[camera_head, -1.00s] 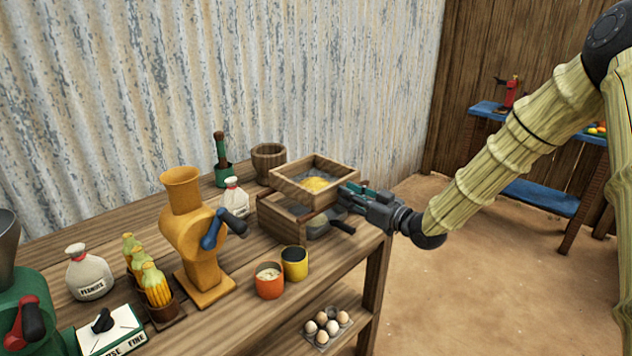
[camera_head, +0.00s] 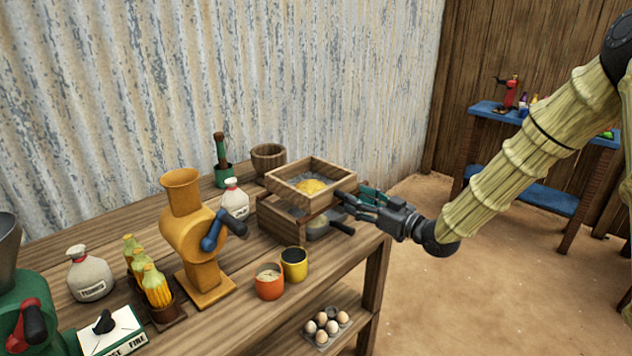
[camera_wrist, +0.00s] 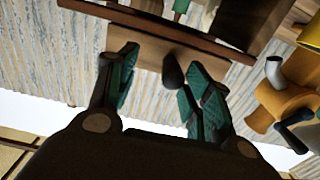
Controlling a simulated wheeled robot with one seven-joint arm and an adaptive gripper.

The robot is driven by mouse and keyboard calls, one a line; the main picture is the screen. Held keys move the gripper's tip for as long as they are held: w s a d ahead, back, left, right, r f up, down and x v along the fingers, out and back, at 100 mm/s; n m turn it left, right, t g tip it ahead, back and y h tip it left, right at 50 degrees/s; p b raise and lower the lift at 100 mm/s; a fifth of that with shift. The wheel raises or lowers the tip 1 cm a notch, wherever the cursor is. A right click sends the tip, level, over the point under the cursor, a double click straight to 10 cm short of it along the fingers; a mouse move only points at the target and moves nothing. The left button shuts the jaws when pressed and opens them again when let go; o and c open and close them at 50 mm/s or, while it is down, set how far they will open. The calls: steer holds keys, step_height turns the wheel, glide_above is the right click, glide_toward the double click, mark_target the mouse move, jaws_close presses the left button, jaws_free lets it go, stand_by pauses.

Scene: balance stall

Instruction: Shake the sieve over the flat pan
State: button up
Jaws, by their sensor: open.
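The sieve (camera_head: 330,182) is a square wooden frame with yellow meal on its mesh. It rests on a wooden stand (camera_head: 272,222) on the table. The flat pan (camera_head: 318,229) is partly visible under it, shadowed by the stand, with a dark handle sticking out to the right. My gripper (camera_head: 364,203) is just right of the sieve, with its fingers spread. In the wrist view my gripper (camera_wrist: 163,84) is open, and a dark handle end (camera_wrist: 173,72) lies between its fingers, not gripped. The sieve's wooden side wall (camera_wrist: 150,54) is behind that handle.
An orange hand mill (camera_head: 187,235), an orange cup (camera_head: 269,283) and a yellow cup (camera_head: 294,263) stand left and in front. A wooden bucket (camera_head: 268,161) and a white sack (camera_head: 234,200) are behind. Eggs (camera_head: 325,324) lie on the lower shelf. The floor at the right is clear.

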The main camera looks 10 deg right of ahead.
steer(key=p+v, duration=0.1)
steer(key=v, duration=0.3)
steer(key=shift+s+d, duration=0.25)
steer(key=shift+s, duration=0.05)
steer(key=shift+f, duration=0.1)
steer(key=s+a+f+m+g+h+p, duration=0.1)
steer(key=s+f+m+g+h, duration=0.1)
steer(key=s+f, duration=0.5)
steer(key=s+a+f+m+g+h+p, duration=0.1)
steer(key=s+f+m+g+h, duration=0.15)
steer(key=f, duration=0.85)
steer(key=s+a+f+m+g+h+p, duration=0.1)
steer(key=s+f+g+h, duration=0.1)
steer(key=s+f, duration=0.55)
steer(key=s+f+m+g+h+p, duration=0.1)
steer(key=s+f+g, duration=0.3)
steer(key=s, duration=1)
steer(key=s+f+m+g+h+p, duration=0.1)
steer(key=s+f+g+h, duration=0.2)
steer(key=s+f, duration=0.5)
steer(key=s, duration=0.6)
steer(key=shift+s+d+f+g, duration=0.35)
steer(key=shift+s+d+f, duration=0.05)
